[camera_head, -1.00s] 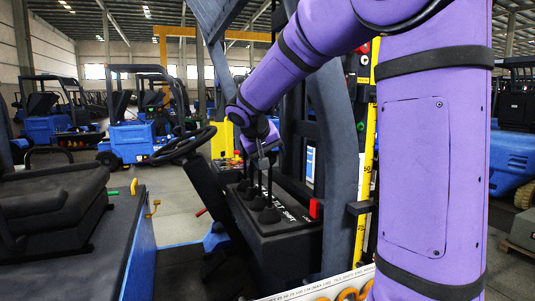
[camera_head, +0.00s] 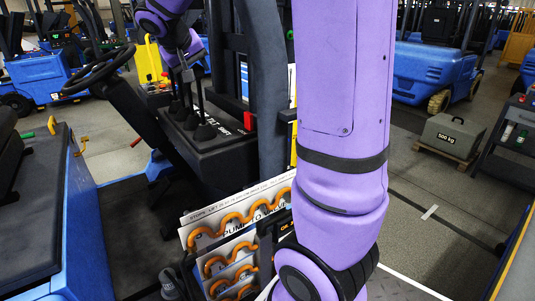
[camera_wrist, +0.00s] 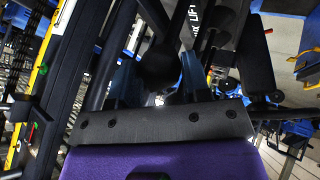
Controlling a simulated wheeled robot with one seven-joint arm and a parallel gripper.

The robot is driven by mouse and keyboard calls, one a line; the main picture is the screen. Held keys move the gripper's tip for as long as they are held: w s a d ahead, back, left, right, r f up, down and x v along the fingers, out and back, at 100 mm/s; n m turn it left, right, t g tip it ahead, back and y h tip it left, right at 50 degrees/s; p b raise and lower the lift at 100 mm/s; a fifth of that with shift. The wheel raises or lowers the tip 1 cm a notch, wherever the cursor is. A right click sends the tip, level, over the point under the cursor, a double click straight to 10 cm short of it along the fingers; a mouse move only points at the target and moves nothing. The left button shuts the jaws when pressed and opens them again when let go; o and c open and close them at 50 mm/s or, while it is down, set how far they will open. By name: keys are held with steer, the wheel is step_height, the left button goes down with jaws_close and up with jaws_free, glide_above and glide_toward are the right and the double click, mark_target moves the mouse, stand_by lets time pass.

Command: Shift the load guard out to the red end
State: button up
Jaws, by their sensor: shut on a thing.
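My gripper (camera_head: 187,74) is at the top of the black levers on the forklift's console (camera_head: 205,143), at the left of the head view. It is shut on one black lever, but which of the levers is hard to tell. The levers rise from dark boots (camera_head: 205,131); white lettering by the nearest reads "SHIFT". In the wrist view, a dark round knob (camera_wrist: 158,60) shows between my fingers (camera_wrist: 158,88), and "LIFT" lettering is beyond. I cannot make out the load guard for certain, nor a red end.
A red block (camera_head: 249,121) is at the console's right end. The steering wheel (camera_head: 98,70) stands left of the levers.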

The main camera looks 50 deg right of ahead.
steer(key=d, duration=0.2)
steer(key=s+d, duration=0.1)
steer(key=d, duration=0.1)
steer(key=d+f, duration=0.1)
steer(key=d, duration=0.1)
steer(key=shift+s, duration=0.35)
steer(key=shift+r, duration=0.1)
stand_by(1.2)
steer(key=shift+w+a+r, duration=0.15)
steer(key=shift+w+a, duration=0.15)
steer(key=shift+a, duration=0.7)
steer(key=shift+w+a+r, duration=0.1)
steer(key=shift+w+a, duration=0.15)
steer(key=shift+a, duration=0.75)
steer(key=shift+w+a+r, duration=0.15)
steer(key=shift+w+a, duration=0.15)
steer(key=shift+a, duration=0.7)
steer(key=o, duration=0.8)
